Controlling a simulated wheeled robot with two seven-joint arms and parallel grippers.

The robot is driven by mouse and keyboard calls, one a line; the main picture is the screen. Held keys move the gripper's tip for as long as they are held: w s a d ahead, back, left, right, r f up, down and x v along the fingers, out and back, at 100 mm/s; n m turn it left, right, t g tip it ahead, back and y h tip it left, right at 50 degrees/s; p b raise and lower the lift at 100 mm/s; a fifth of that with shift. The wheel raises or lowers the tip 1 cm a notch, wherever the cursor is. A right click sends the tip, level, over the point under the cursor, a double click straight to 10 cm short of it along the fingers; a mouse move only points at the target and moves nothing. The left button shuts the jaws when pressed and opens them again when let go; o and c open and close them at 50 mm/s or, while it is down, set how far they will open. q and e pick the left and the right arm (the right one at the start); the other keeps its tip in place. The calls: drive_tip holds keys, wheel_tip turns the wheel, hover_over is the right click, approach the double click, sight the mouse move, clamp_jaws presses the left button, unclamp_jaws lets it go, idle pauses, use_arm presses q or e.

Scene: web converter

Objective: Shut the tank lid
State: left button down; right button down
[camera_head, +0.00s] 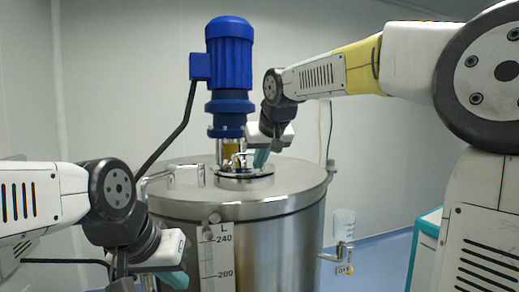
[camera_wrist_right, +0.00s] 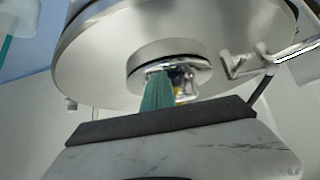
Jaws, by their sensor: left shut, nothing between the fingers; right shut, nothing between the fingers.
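The steel tank (camera_head: 265,250) stands in the middle of the head view, with a wide flat round top (camera_head: 296,180). A raised round collar (camera_head: 243,183) sits on that top below the blue motor; I cannot tell which part is the lid or whether it is fully closed. My right gripper (camera_head: 261,158) is shut and empty, its teal fingers just above the collar beside the motor mount. In the right wrist view the shut fingers (camera_wrist_right: 157,92) overlap the collar (camera_wrist_right: 168,50); contact is unclear. My left gripper (camera_head: 174,280) is shut and empty, low in front of the tank's left side.
The blue motor (camera_head: 230,65) rises from the tank top with a black cable. A bent metal handle (camera_head: 172,177) stands at the top's left. A clear cup (camera_head: 344,224) hangs at the right. A teal and white cabinet (camera_head: 428,235) stands at far right.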

drive_tip(key=shift+f, duration=0.2)
